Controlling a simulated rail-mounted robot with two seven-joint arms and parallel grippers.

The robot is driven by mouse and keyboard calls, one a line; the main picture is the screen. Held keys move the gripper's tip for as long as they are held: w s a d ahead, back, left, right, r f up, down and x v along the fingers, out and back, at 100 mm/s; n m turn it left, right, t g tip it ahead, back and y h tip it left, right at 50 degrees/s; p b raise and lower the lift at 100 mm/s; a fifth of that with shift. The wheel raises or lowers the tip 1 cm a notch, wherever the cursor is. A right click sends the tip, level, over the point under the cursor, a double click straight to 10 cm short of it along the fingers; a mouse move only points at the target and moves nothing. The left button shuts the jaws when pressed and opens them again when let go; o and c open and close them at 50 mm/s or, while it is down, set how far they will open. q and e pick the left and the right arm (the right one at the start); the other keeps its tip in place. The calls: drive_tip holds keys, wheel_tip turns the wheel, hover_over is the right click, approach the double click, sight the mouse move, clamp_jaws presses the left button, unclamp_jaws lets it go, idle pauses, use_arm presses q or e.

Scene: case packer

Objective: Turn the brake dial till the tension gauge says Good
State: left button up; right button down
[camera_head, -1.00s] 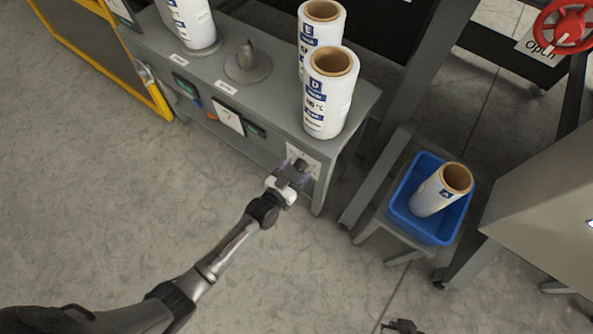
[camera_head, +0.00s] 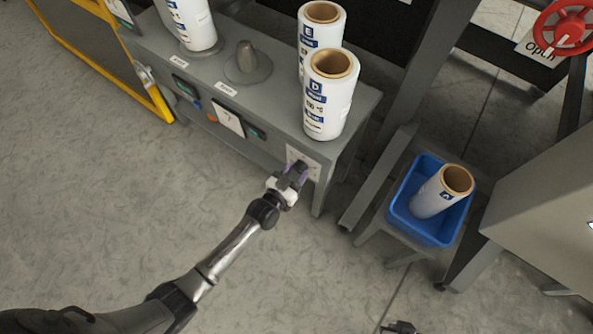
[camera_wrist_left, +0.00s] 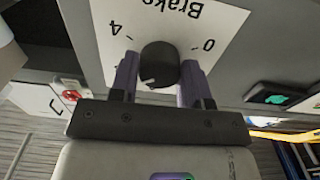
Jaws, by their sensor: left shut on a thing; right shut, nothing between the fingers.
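The dark brake dial (camera_wrist_left: 159,66) sits on a white plate (camera_wrist_left: 195,22) marked "Brake", with 4 and 0, upside down in the left wrist view. Its pale mark points to the lower left there. My left gripper (camera_head: 295,174) is shut on the dial, one finger on each side, at the right end of the bench front. A white square panel (camera_head: 229,118), possibly the tension gauge, is on the bench front; its reading is too small to tell. My right gripper (camera_head: 400,328) is shut and empty at the bottom edge, partly cut off.
Film rolls (camera_head: 328,95) stand on the grey bench (camera_head: 275,98), one right above the dial. A blue bin (camera_head: 432,230) holding a roll (camera_head: 441,190) stands on a stool to the right. A red handwheel (camera_head: 563,27) is at top right. The floor in front is clear.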

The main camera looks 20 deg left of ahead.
use_arm(q)
drive_tip(key=shift+r+n+p, duration=0.2)
drive_tip(key=shift+n+p, duration=0.6)
drive_tip(key=shift+p, duration=0.05)
drive_tip(key=shift+f+n+p, duration=0.1)
drive_tip(key=shift+n+p, duration=0.35)
drive_tip(key=shift+n, duration=0.55)
drive_tip(key=shift+f+n, duration=0.1)
drive_tip(key=shift+n, duration=0.5)
drive_tip(key=o, duration=0.9)
drive_tip(key=shift+s, duration=0.1)
